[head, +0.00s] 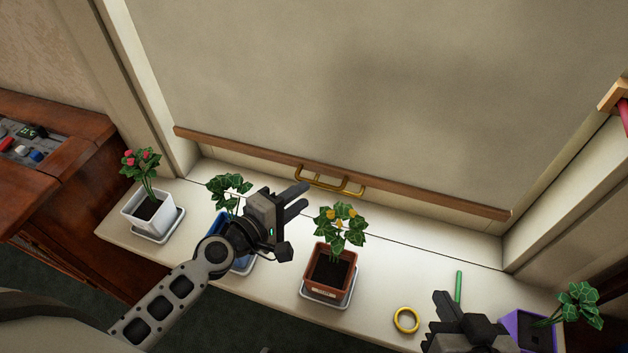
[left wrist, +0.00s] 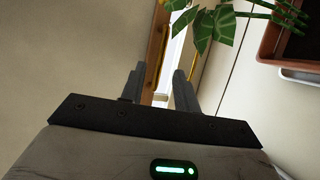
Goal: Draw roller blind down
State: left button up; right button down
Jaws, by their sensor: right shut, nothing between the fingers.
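The beige roller blind (head: 390,90) covers nearly all of the window. Its brown bottom bar (head: 240,152) hangs a little above the sill, with a narrow pale strip under it. A brass handle (head: 345,189) sits on the bar's middle. My left gripper (head: 297,199) is in front of the bar, just left of and below the handle. In the left wrist view my left gripper (left wrist: 158,88) has its fingers apart, with the bar and brass handle (left wrist: 164,45) beyond them; I see no grip on it. My right gripper (head: 440,302) is shut and empty over the sill at lower right.
On the sill (head: 400,265) stand a white pot (head: 143,212), a blue pot (head: 243,263) partly behind my left arm, a terracotta pot (head: 330,268) close to my left gripper, and a purple pot (head: 520,325). A yellow ring (head: 406,320) and green stick (head: 458,287) lie near my right gripper.

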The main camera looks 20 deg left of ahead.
aim_at(317, 185)
pick_arm(q)
jog(key=x, duration=0.5)
pick_arm(e)
jog(key=shift+w+r, duration=0.15)
